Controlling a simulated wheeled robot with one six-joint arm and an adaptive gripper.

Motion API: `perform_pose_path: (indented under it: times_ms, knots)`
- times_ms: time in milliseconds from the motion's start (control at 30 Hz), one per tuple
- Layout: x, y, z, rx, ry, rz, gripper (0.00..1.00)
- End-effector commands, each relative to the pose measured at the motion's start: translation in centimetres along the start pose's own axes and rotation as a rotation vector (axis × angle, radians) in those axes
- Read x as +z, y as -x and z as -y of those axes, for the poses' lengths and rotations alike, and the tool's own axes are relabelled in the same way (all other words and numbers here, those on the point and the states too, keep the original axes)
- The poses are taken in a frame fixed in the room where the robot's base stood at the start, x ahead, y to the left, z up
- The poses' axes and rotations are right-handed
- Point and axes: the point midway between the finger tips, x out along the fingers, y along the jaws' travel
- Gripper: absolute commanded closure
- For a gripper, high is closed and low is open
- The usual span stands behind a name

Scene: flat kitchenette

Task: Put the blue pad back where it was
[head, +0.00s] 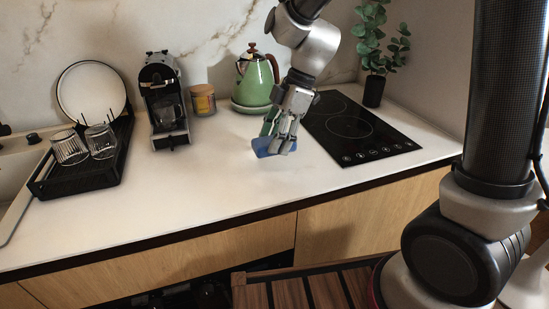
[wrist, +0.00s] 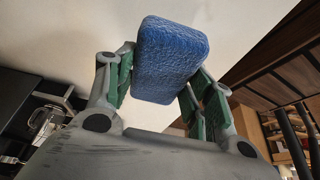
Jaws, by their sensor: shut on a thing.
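The blue pad (wrist: 170,62) is a rounded rectangular block with a rough surface, held between the fingers of my gripper (wrist: 165,92). In the head view the blue pad (head: 266,147) shows low at the fingertips of my gripper (head: 277,140). My gripper is over the counter, left of the black cooktop and in front of the green kettle. I cannot tell whether the pad touches the counter or is a little above it. Part of the pad is hidden by the fingers in the head view.
A green kettle (head: 255,82) on a green base stands behind my gripper. A black cooktop (head: 352,128) lies to the right. A jar (head: 202,100), a coffee machine (head: 165,105) and a dish rack (head: 75,178) with glasses stand left. The front middle counter (head: 190,195) is clear.

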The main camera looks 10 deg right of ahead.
Motion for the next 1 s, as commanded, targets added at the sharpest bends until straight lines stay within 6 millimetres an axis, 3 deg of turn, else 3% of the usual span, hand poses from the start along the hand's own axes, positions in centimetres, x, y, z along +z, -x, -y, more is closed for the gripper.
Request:
perform_pose_path:
  times_ms: [433, 767, 800, 900, 1000]
  knots:
    - [2.0, -4.8, 0.0, 0.001, 0.0, 0.0, 0.66]
    - [2.1, -5.1, 0.0, 0.002, 0.001, 0.0, 0.66]
    - [2.1, -5.1, -0.1, 0.002, 0.001, 0.0, 0.4]
    - [2.1, -5.0, -0.1, 0.003, 0.001, 0.0, 0.26]
    - [2.1, -5.0, -0.1, 0.003, 0.002, 0.0, 0.26]
